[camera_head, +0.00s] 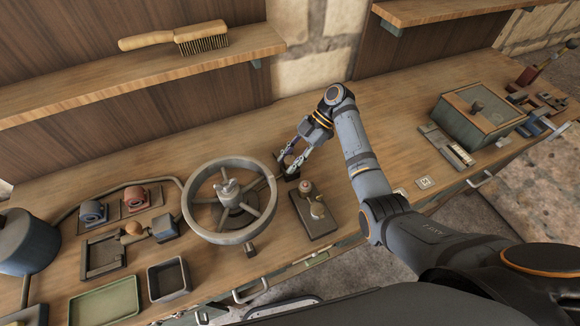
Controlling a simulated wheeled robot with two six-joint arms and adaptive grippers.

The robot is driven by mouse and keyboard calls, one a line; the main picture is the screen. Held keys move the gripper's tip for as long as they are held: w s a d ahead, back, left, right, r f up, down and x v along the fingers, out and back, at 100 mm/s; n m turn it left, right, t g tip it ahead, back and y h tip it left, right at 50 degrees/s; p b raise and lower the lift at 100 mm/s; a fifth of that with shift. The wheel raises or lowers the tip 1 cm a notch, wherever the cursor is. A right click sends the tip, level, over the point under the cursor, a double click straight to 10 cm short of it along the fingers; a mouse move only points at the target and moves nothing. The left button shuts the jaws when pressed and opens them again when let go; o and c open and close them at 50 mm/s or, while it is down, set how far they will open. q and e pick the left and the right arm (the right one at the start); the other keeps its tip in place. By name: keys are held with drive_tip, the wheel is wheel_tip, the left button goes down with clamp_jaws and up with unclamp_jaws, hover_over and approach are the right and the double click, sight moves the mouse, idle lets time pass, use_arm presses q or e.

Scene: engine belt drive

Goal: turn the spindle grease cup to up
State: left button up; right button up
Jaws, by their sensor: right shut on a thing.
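My right gripper (287,164) reaches down to the bench just right of the large spoked wheel's rim. It is shut on a small dark part (292,177) there, which I take to be the spindle grease cup. The fingers cover most of it, so which way it points cannot be told. The grey spoked wheel (184,203) lies flat, with a hub and knob (228,188) at its centre. My left gripper is not in view.
A dark plate with a red-topped fitting (306,186) sits close to the right gripper. Trays (105,300), small blocks and a blue drum (25,240) are at left. A lidded box (455,125) stands at right. The shelf (130,75) holds a brush (200,38). The bench between gripper and box is mostly clear.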

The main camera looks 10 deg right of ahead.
drive_tip(key=n+g+p, duration=0.1)
drive_tip(key=n+g+h+p, duration=0.1)
drive_tip(key=p, duration=0.1)
drive_tip(key=shift+r+n, duration=0.4)
drive_tip(key=shift+w+f+n+g+h+p, duration=0.1)
drive_tip(key=shift+f+n+g+h+p, duration=0.15)
drive_tip(key=shift+n+g+h+p, duration=0.35)
drive_tip(key=shift+f+n+b, duration=0.1)
drive_tip(key=shift+n+b, duration=0.3)
drive_tip(key=shift+n, duration=0.1)
drive_tip(key=shift+n+g+h+b, duration=0.5)
drive_tip(key=shift+n+h+b, duration=0.1)
drive_tip(key=shift+n, duration=0.4)
drive_tip(key=o, duration=1.2)
drive_tip(key=shift+c, duration=0.2)
